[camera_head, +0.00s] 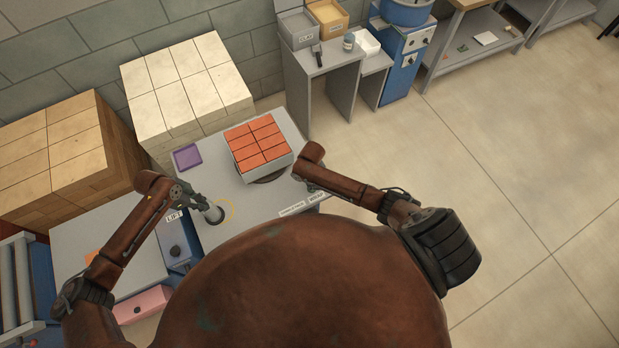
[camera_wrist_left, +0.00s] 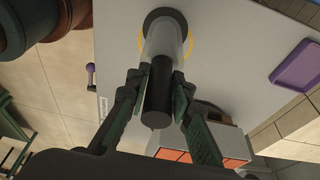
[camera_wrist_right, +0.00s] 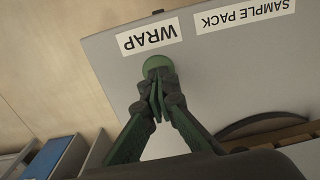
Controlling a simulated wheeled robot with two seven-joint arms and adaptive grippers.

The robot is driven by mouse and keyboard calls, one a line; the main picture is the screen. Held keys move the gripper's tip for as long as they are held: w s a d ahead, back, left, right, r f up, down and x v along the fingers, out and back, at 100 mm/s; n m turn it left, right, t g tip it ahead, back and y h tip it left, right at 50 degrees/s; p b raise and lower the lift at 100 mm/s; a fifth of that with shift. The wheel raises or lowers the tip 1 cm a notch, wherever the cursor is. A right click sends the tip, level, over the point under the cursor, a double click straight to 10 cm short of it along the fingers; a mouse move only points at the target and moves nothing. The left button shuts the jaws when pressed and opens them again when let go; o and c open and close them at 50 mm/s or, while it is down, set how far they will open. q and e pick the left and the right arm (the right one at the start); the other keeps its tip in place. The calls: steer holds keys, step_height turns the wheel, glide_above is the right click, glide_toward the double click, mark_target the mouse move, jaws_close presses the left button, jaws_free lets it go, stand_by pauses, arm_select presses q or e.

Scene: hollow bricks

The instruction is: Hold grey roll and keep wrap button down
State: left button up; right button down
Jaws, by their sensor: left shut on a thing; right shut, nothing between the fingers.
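The grey roll (camera_wrist_left: 167,42) with a black end (camera_wrist_left: 157,98) is between the fingers of my left gripper (camera_wrist_left: 160,82), which is shut on it. In the head view the roll (camera_head: 214,214) is over the yellow ring on the grey bench. My right gripper (camera_wrist_right: 157,85) is shut with nothing between its fingers. Its tips are at the round green button (camera_wrist_right: 156,63) beside the WRAP label (camera_wrist_right: 150,37) and seem to touch it; the tips cover part of the button. In the head view my right arm hides that button.
A stack of orange bricks (camera_head: 262,140) with grey sides sits on a round dark base on the bench (camera_head: 225,160). A purple tray (camera_head: 187,157) lies behind the roll. A blue box labelled LIFT (camera_head: 178,248) is at the left. Brick pallets stand behind.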

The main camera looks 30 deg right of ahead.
arm_select(q)
steer(key=shift+d, duration=0.15)
arm_select(e)
step_height(320, 180, up, 14)
steer(key=shift+w+f, duration=0.1)
steer(key=shift+f, duration=0.05)
stand_by(0.7)
arm_select(q)
steer(key=o, duration=1.1)
steer(key=v, duration=1.2)
steer(key=shift+f, duration=0.1)
arm_select(e)
steer(key=shift+d, duration=0.1)
